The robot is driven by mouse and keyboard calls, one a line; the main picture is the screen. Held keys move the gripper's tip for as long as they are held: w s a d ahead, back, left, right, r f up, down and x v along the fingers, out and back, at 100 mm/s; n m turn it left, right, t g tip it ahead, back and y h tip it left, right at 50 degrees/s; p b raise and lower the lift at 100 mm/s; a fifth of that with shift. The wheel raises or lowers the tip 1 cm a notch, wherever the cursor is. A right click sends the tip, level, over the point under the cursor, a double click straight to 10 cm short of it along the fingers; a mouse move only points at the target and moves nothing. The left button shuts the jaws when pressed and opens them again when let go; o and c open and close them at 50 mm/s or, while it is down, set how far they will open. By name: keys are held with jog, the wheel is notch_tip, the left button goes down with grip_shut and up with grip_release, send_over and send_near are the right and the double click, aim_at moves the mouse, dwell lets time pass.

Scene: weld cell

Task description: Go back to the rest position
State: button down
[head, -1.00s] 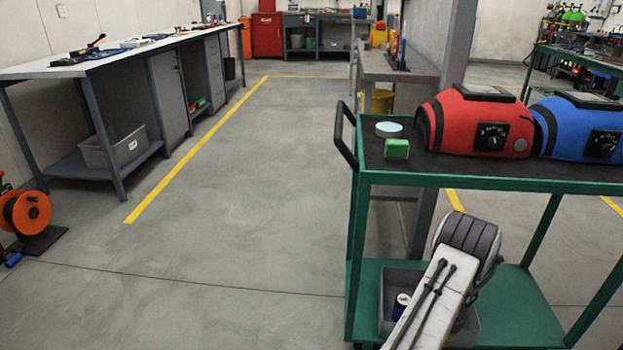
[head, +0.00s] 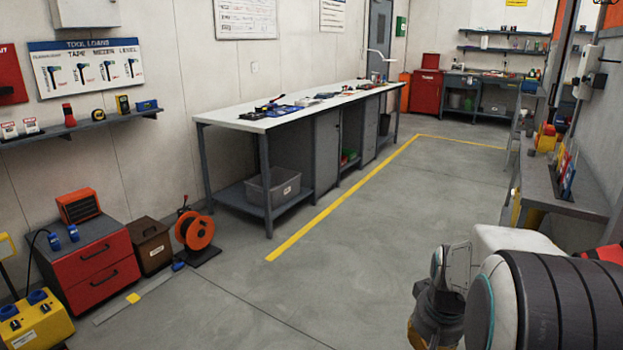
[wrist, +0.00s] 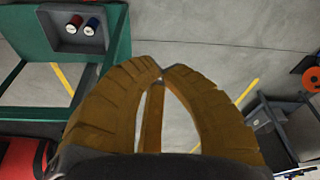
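My gripper (wrist: 161,70) shows in the wrist view as brown, ribbed curved fingers. Their tips meet or nearly meet, and I see nothing held; bare floor shows in the gaps behind them. The gripper hangs over open floor beside the green cart (wrist: 118,40). In the head view my arm fills the lower right corner, and the gripper's fingertips cannot be made out there.
The long workbench (head: 232,124) stands along the left wall. An orange cable reel (head: 196,232) and a red drawer cabinet (head: 95,270) stand nearer. A grey bench (head: 570,195) is at the right. The floor between is clear. A grey bin (wrist: 98,12) sits on the cart.

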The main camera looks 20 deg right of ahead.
jog(key=s+a+r+n+p, duration=0.3)
jog(key=s+a+r+p, duration=0.2)
jog(key=a+r, duration=0.4)
jog(key=s+a+r+n+t+y+p, duration=0.1)
jog(key=s+a+r+n+p, duration=0.2)
jog(key=a+r, duration=0.6)
jog(key=s+p, duration=0.2)
jog(key=p, duration=0.1)
jog(key=shift+s+r, duration=0.15)
jog(key=shift+s, duration=0.15)
